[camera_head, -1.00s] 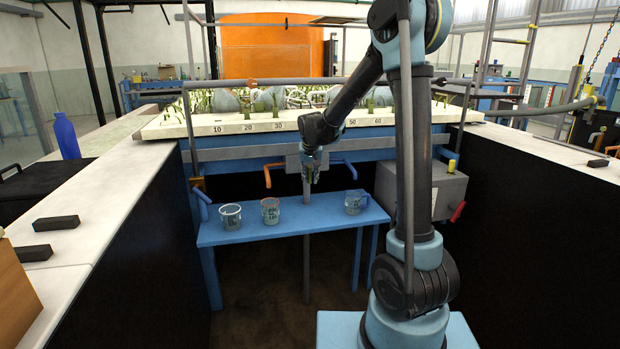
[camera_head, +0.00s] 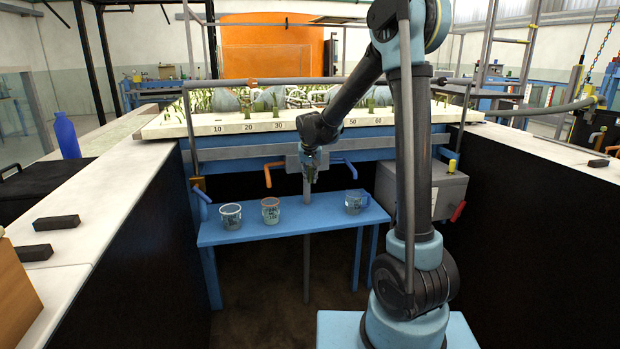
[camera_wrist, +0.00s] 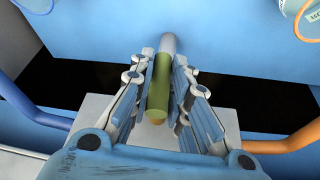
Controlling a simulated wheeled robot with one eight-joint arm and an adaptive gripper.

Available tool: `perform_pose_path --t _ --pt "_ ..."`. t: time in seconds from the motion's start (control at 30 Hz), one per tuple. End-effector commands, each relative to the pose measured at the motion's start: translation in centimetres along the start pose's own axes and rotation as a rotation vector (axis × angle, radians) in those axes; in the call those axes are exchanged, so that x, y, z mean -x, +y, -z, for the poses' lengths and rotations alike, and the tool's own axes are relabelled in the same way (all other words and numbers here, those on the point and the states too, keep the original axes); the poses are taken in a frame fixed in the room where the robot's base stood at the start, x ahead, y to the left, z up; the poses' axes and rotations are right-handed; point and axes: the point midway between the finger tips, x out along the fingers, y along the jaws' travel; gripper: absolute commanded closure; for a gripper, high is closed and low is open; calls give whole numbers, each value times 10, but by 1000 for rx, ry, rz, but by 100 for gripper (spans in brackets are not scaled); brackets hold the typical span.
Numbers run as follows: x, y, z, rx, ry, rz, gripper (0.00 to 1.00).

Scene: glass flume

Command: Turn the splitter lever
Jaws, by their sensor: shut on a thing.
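The splitter is a grey box (camera_head: 293,164) under the flume's end, with an orange outlet pipe (camera_head: 268,176) on its left and a blue outlet pipe (camera_head: 350,168) on its right. In the wrist view the blue pipe (camera_wrist: 30,107) is at left and the orange pipe (camera_wrist: 285,145) at right. The lever, an olive-green cylinder (camera_wrist: 158,88) with a grey end, lies between my fingers. My gripper (camera_head: 312,180) is in front of the splitter, shut on the lever; in the wrist view its fingers (camera_wrist: 165,60) flank it. The head view largely hides the lever.
A blue bench (camera_head: 290,226) below carries a clear beaker (camera_head: 230,217), an orange-rimmed beaker (camera_head: 270,212) and a blue-marked beaker (camera_head: 354,203). A grey upright post (camera_head: 306,262) stands under the splitter. A grey control box (camera_head: 448,192) is at right. Dark-sided counters flank both sides.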

Motion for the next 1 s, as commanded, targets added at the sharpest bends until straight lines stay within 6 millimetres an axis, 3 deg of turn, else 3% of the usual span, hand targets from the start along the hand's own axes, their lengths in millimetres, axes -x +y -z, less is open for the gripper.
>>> perform_pose_path --t 1.0 --pt "2 10 3 214 112 -519 100"
